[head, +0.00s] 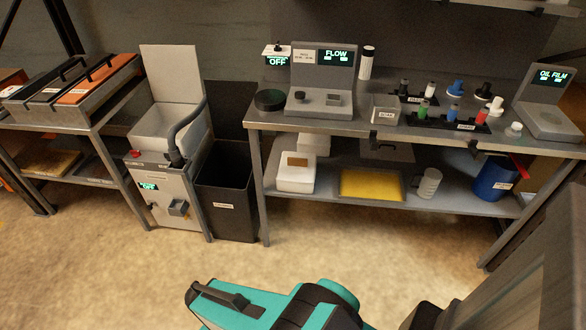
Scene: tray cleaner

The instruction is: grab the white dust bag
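A white, boxy, soft-edged item with a brown patch on top, which looks like the white dust bag (295,180), sits on the left part of the lower shelf (384,201) of the workbench. It rests beside a yellow flat piece. My arm's teal and black end, with my gripper (218,294), shows at the bottom of the head view, well in front of the bench and apart from the bag. The fingertips cannot be made out, so its opening is unclear. Nothing is seen held.
Another white item (316,143) stands behind the bag. A yellow flat piece (371,185), clear jug (429,183) and blue bucket (494,179) share the shelf. A black bin (228,196) stands left of the bench. The bench top (353,126) overhangs the shelf. Floor in front is clear.

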